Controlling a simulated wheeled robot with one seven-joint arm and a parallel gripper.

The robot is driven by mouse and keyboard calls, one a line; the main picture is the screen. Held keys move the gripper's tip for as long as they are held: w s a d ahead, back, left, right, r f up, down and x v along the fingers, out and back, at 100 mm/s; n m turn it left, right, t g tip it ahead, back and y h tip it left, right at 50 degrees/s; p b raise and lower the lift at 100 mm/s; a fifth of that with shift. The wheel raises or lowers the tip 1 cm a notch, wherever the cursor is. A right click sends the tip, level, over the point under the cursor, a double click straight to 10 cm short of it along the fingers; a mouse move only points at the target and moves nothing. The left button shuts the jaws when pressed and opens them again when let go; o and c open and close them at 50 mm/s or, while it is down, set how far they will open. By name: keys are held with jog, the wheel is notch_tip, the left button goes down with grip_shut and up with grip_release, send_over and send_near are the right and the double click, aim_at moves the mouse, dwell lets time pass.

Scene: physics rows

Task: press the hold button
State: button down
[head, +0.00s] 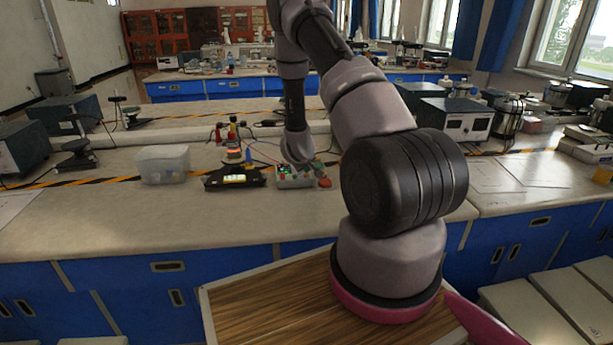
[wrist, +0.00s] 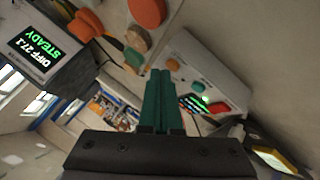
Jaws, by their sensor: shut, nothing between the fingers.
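A pale control box (wrist: 222,78) with an orange button (wrist: 201,59), a green button (wrist: 197,86), a red button (wrist: 218,107) and a small display (wrist: 193,103) lies close beside my fingertips in the wrist view. I cannot read which button is the hold button. In the head view the box (head: 290,182) sits on the bench, partly hidden by my arm. My gripper (wrist: 163,72) is shut and empty, its green fingers overlapping the box's near edge in the picture. I cannot tell whether they touch it. The fingertips are hidden or too small in the head view.
An orange round piece (head: 325,183) lies right of the box. A black device (head: 235,180) and a clear bin (head: 163,168) stand to its left. A screen reading "DIFF 27.1 STEADY" (wrist: 35,45) shows in the wrist view. The bench front (head: 150,225) is clear.

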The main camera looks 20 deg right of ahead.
aim_at(307, 177)
jog(key=shift+f, duration=0.4)
dwell(0.6)
jog(key=shift+r, duration=0.8)
jog(key=shift+r, duration=2.5)
